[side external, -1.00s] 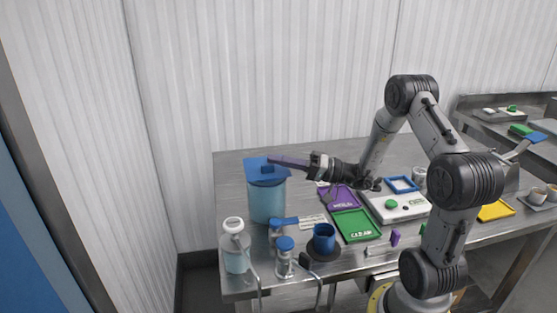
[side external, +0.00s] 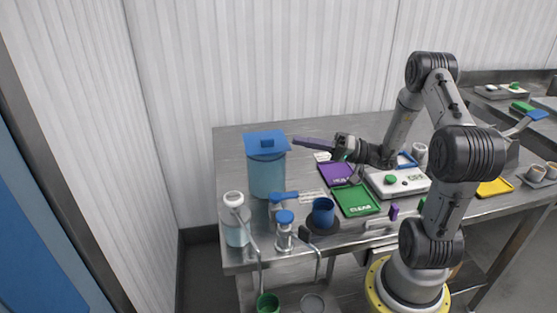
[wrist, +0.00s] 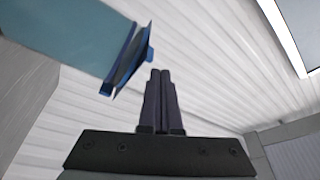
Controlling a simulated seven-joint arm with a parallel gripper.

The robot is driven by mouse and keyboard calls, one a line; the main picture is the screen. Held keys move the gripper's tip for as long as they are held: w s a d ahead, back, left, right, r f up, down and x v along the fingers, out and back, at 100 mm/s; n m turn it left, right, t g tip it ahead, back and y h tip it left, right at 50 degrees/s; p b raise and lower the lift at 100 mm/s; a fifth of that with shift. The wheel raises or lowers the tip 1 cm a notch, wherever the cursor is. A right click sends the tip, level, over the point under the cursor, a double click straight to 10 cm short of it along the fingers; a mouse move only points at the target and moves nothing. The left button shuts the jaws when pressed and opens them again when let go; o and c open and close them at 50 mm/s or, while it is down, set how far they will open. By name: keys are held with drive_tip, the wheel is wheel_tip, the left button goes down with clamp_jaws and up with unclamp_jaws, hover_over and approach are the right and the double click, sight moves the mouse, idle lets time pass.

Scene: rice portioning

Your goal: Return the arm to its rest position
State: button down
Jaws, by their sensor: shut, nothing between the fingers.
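My gripper (side external: 312,142) is shut and empty, with its dark purple-grey fingers together. It is in the air above the table, pointing left, just to the right of the blue-lidded container (side external: 267,175) and apart from it. In the wrist view, the closed fingers (wrist: 160,95) point toward the white ribbed wall, and the tilted container (wrist: 75,35) with its blue lid (wrist: 128,62) shows at the upper left. My arm reaches over the right part of the table from its base at the lower right.
The metal table (side external: 240,180) holds a purple tray (side external: 336,173), a green tray (side external: 355,201), a white scale (side external: 412,187), a blue cup (side external: 323,212), and a white-topped bottle (side external: 235,225). A yellow tray (side external: 494,188) lies at the right. Space above the table's back left is clear.

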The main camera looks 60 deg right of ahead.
drive_tip(key=s+a+r+n+g+y, duration=0.1)
drive_tip(key=a+r+n+g+y, duration=0.2)
drive_tip(key=a, duration=0.4)
drive_tip(key=s+a+r+n+g+y, duration=0.1)
drive_tip(key=a+r+n+g, duration=0.35)
drive_tip(key=a, duration=0.35)
drive_tip(key=s+a+r+n+g+y, duration=0.25)
drive_tip(key=a+n+g, duration=0.2)
drive_tip(key=a, duration=0.25)
drive_tip(key=s+a+f+n+g+h, duration=0.1)
drive_tip(key=s+a+f+g+h, duration=0.1)
drive_tip(key=s+h, duration=0.4)
drive_tip(key=s+a+f+g+h, duration=0.2)
drive_tip(key=s+h, duration=0.2)
drive_tip(key=s, duration=0.4)
drive_tip(key=w+d+m+t+h, duration=0.1)
drive_tip(key=d+m+t+h, duration=0.3)
drive_tip(key=d, duration=0.6)
drive_tip(key=f+m+h, duration=0.1)
drive_tip(key=m+h, duration=0.1)
drive_tip(key=m, duration=0.1)
drive_tip(key=shift+d, duration=0.3)
drive_tip(key=c, duration=1.5)
unclamp_jaws()
drive_tip(key=shift+h, duration=0.25)
drive_tip(key=shift+c, duration=0.2)
